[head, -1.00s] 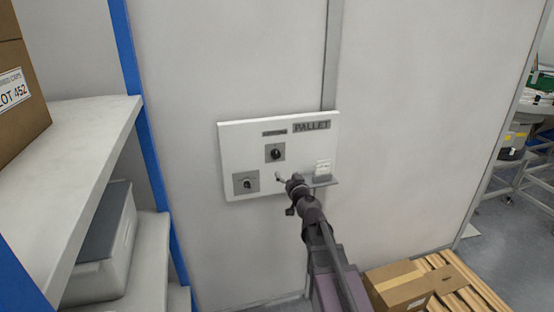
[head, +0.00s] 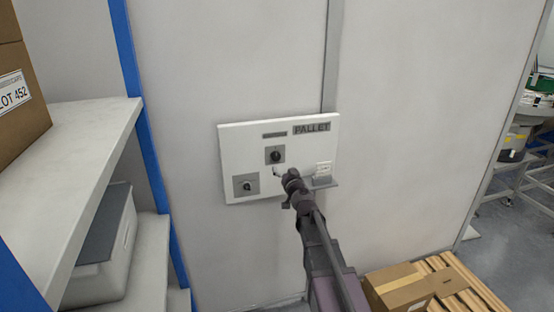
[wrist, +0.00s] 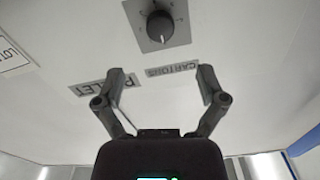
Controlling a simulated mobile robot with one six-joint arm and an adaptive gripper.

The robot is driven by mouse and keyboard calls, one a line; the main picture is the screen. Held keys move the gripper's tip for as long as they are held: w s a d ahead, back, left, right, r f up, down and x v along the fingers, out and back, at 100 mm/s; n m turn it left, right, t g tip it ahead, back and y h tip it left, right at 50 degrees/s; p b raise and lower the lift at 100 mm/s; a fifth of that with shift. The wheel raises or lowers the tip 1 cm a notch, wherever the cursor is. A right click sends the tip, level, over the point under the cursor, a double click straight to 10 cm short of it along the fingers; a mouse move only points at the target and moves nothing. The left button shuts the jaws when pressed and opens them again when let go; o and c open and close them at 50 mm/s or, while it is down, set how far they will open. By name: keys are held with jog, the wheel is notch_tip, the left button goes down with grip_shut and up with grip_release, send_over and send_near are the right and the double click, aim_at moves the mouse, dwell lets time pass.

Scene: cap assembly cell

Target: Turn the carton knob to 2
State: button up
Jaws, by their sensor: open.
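The carton knob (head: 276,156) is a black round knob on a grey square plate, in the upper middle of the white wall panel (head: 234,150). In the wrist view, which sees the panel upside down, the knob (wrist: 160,27) is at the top, with the CARTONS label (wrist: 172,69) below it. A pale mark shows on the knob, but I cannot read its number. My gripper (head: 281,172) is just below and right of the knob in the head view. In the wrist view, my gripper (wrist: 160,76) has its fingers wide apart, empty and clear of the knob.
A second knob (head: 246,185) sits at the panel's lower left. A PALLET sign (head: 312,127) is at upper right, and a small ledge with a white card (head: 323,170) is at lower right. A shelf (head: 75,150) with a blue post stands left; a carton (head: 398,287) lies lower right.

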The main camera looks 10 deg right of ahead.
aim_at(277, 157)
jog(key=w, duration=0.6)
jog(key=w+a, duration=0.1)
jog(key=w, duration=0.2)
jog(key=shift+a, duration=0.1)
jog(key=c, duration=1.1)
